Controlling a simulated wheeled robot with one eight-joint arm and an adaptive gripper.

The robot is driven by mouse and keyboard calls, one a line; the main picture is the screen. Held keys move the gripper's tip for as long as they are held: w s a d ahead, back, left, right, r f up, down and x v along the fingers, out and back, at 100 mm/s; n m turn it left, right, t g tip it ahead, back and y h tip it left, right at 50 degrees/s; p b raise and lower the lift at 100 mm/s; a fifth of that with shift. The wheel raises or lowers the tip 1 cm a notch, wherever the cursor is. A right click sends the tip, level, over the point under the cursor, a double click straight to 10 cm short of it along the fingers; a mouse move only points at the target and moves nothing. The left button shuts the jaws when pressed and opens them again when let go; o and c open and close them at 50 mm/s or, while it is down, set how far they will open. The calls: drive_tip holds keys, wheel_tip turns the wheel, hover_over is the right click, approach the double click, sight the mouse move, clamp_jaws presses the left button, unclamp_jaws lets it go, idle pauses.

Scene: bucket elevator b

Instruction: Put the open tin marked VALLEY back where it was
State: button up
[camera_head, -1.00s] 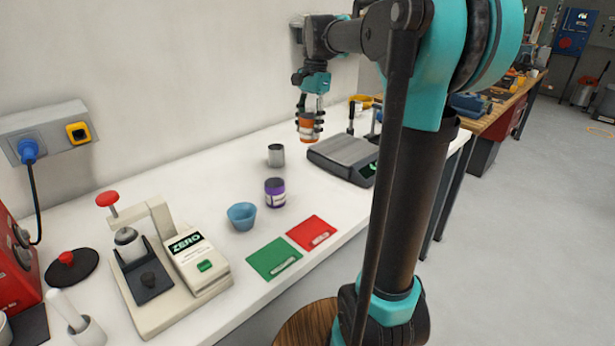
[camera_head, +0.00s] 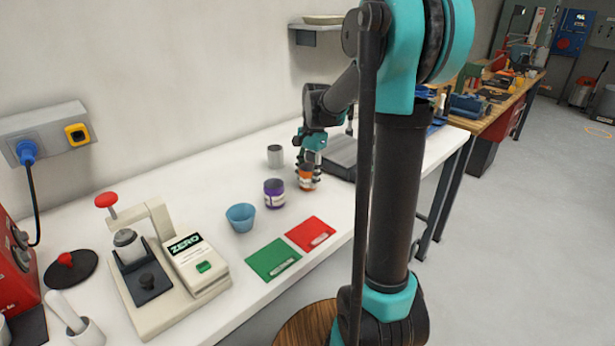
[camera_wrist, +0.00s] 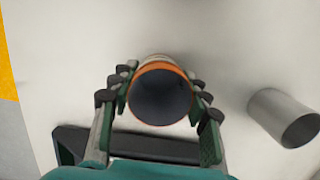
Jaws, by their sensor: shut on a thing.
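My gripper (camera_head: 307,172) is shut on an orange tin (camera_head: 306,184), low over the white worktop, just right of a purple tin (camera_head: 274,193). I cannot tell whether the orange tin touches the worktop. In the wrist view, the orange tin (camera_wrist: 162,94) is open at the top, with a dark inside and an orange rim, and the fingers of my gripper (camera_wrist: 160,84) grip it from both sides. No label can be read on either tin, so I cannot tell which is marked VALLEY.
A grey metal cup (camera_head: 275,156) stands behind the purple tin. A blue bowl (camera_head: 241,217), a green card (camera_head: 273,259) and a red card (camera_head: 310,234) lie nearer the front. A dark scale (camera_head: 343,155) is partly hidden behind my arm.

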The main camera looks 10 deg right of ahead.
drive_tip(key=shift+f, duration=0.15)
drive_tip(key=o, duration=1.5)
drive_tip(key=r, duration=0.4)
drive_tip(key=d+r, duration=0.1)
drive_tip(key=r, duration=0.3)
drive_tip(key=w+r, duration=0.1)
drive_tip(key=r, duration=0.3)
drive_tip(key=shift+d, duration=0.25)
